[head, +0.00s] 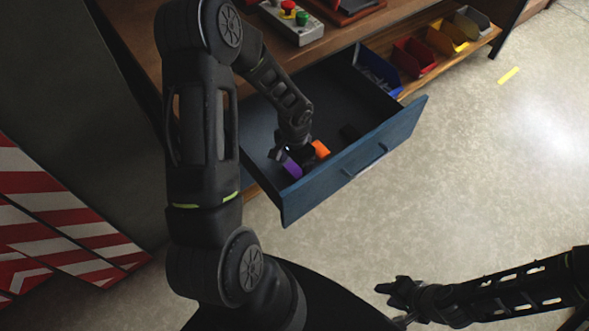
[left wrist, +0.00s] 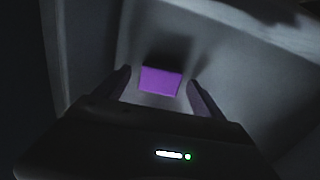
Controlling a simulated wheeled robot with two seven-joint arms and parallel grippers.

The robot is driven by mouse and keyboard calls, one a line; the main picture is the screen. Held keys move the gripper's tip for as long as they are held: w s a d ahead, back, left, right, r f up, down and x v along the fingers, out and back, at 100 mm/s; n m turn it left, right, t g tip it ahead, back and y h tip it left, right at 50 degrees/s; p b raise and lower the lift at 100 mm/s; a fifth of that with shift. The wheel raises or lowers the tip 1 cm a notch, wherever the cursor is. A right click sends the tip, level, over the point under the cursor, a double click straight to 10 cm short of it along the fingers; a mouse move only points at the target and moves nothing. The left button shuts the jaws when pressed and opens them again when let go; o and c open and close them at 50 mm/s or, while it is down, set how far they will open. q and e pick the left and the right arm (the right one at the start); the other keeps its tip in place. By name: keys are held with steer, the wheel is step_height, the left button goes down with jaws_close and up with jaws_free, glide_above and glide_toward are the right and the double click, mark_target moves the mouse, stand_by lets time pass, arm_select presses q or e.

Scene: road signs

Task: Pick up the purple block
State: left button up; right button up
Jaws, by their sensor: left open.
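The purple block (head: 291,167) lies in the open blue drawer (head: 352,165), near its front left part. My left gripper (head: 284,155) reaches down into the drawer right at the block and partly covers it. In the left wrist view the purple block (left wrist: 160,80) shows between and just beyond the two fingertips of my left gripper (left wrist: 158,90), which are apart with gaps on both sides. My right gripper (head: 392,291) is at the lower right, over the floor, away from the drawer; its finger opening is too small to tell.
The drawer's front panel and side walls stand around my left gripper. A button box (head: 293,20) and coloured bins (head: 414,56) are above.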

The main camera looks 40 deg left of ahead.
mark_target(295, 169)
arm_select(q)
steer(key=shift+c, duration=0.4)
steer(key=c, duration=1.5)
steer(key=shift+r, duration=0.1)
step_height(295, 169, up, 10)
